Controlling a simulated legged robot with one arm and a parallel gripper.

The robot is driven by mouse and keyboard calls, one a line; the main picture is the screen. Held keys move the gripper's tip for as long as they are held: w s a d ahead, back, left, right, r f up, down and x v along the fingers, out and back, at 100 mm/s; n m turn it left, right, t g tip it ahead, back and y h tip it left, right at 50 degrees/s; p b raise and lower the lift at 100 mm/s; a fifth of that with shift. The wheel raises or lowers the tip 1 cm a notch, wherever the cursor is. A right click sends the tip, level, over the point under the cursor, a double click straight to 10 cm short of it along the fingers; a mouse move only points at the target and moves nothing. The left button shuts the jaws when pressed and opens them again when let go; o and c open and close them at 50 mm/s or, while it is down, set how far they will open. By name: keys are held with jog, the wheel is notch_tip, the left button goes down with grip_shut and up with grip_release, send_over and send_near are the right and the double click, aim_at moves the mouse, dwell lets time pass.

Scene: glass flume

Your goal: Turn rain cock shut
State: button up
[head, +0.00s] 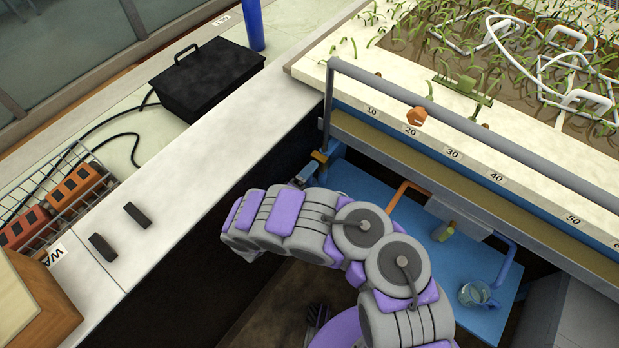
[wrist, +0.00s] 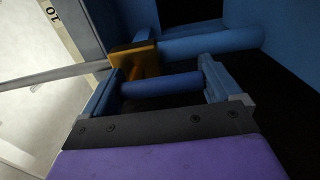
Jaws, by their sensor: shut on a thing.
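The rain cock has a brass-coloured body (wrist: 140,58) that shows in the wrist view, on a blue pipe (wrist: 212,42). Its dark blue bar handle (wrist: 160,85) lies across my gripper (wrist: 160,72), between the two blue fingers and touching them. My gripper is shut on this handle. In the picture the handle runs roughly in line with the pipe. In the head view a brass-coloured fitting (head: 320,157) shows at the corner of the flume frame, just past my purple and grey arm. The arm hides most of my gripper there.
A grey rail (head: 450,115) runs along the flume's numbered edge, above the arm. A white bench (head: 175,190) with a black box (head: 207,78) stands left.

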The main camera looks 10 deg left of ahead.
jog(key=shift+s+d+f, duration=0.15)
jog(key=shift+f, duration=0.2)
jog(key=o, duration=1.2)
jog(key=shift+r, duration=0.1)
jog(key=p+v, duration=0.3)
jog(key=v, duration=1.4)
jog(key=shift+s+a, duration=0.1)
jog(key=shift+a, duration=0.15)
jog(key=shift+s, duration=0.1)
